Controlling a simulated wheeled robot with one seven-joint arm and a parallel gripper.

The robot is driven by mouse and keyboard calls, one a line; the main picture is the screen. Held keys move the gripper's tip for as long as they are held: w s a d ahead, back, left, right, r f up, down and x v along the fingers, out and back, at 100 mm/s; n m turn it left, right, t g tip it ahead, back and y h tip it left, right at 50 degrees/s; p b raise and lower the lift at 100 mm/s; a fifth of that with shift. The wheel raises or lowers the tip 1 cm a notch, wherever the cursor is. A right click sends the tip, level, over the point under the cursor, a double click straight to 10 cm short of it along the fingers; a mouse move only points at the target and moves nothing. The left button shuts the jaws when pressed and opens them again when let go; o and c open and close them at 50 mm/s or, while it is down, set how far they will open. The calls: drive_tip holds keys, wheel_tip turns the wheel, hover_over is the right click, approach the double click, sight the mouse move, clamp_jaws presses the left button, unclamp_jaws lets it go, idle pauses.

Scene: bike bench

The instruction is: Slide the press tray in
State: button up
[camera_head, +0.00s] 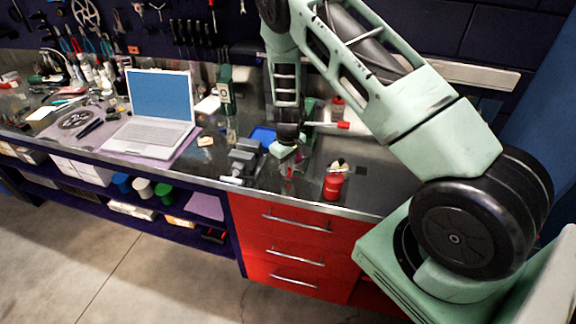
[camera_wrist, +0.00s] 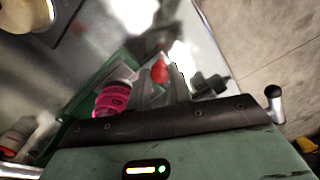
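A green frame, likely part of the press (camera_head: 309,110), shows partly behind my arm on the bench, with a red-ended bar (camera_head: 340,126) to its right. In the wrist view a green frame (camera_wrist: 88,88) stands beside a pink ribbed cylinder (camera_wrist: 113,98). I cannot clearly make out the press tray; my arm and wrist hide much of that spot. My gripper (camera_head: 284,151) is low over the bench beside the green frame. A red rounded part (camera_wrist: 159,70) shows just beyond the wrist's dark edge.
A grey vise-like tool (camera_head: 243,158) and a blue tray-like item (camera_head: 263,136) lie left of my gripper. A red container (camera_head: 333,187) stands near the bench's front edge, to the right. An open laptop (camera_head: 158,112) is farther left. Bench right of the container looks mostly clear.

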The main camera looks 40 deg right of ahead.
clamp_jaws()
drive_tip(key=w+d+b, duration=0.1)
drive_tip(key=d, duration=0.1)
drive_tip(key=w+d+b, duration=0.1)
drive_tip(key=w+d, duration=0.1)
drive_tip(key=shift+w, duration=0.1)
drive_tip(key=o, duration=0.8)
unclamp_jaws()
wheel_tip(320, 180, up, 18)
drive_tip(key=b, duration=0.5)
drive_tip(key=shift+f, duration=0.25)
